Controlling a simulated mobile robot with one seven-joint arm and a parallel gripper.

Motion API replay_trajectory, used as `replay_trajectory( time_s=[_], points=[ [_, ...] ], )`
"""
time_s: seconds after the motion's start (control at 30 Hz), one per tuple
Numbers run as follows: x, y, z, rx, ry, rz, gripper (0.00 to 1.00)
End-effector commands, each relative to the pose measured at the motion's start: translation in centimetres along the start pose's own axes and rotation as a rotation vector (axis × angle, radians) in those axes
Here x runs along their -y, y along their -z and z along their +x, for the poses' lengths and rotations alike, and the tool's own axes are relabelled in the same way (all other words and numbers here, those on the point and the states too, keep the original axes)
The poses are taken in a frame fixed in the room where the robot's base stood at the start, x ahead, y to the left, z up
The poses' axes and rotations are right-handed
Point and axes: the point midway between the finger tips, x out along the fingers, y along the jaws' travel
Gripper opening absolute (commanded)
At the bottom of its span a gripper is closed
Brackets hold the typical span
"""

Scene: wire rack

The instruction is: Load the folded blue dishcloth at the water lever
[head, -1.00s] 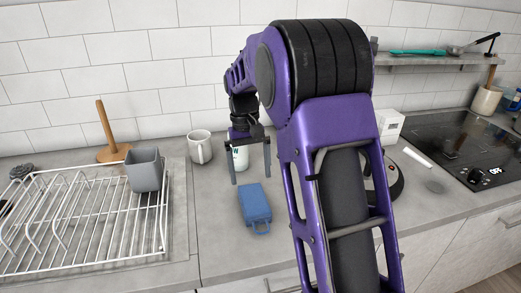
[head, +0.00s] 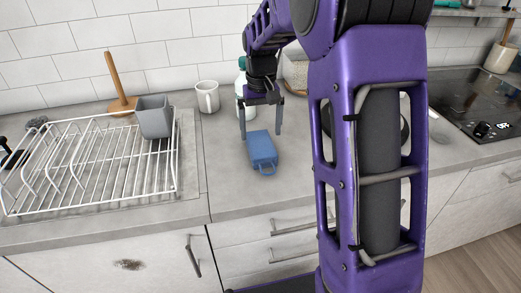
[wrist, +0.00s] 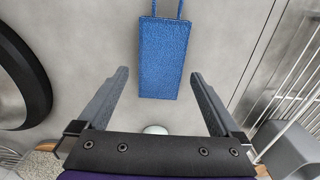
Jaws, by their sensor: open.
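The folded blue dishcloth (head: 262,152) lies flat on the grey counter, with a loop at its near end. It also shows in the wrist view (wrist: 164,58), top centre, with its strap ends running out of the top of the frame. My gripper (head: 260,136) is open and empty, pointing down at the cloth's far end. In the wrist view, the fingertips (wrist: 159,73) stand apart on either side of the cloth, without visible contact. I cannot pick out a water lever for certain; a dark fitting (head: 11,156) shows at the left edge.
A white wire rack (head: 110,180) holding a grey cup (head: 154,117) stands left. A black hob (head: 470,105) is right. Counter left of the cloth is clear.

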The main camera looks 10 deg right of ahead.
Motion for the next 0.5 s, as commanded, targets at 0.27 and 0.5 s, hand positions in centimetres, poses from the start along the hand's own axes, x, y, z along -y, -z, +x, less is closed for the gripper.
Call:
replay_trajectory(
  time_s=[0.27,0.5],
  points=[
    [0.2,-0.4,3.9,0.003,0.0,0.0,1.0],
    [0.2,-0.4,5.2,0.0,0.0,0.0,1.0]
  ],
)
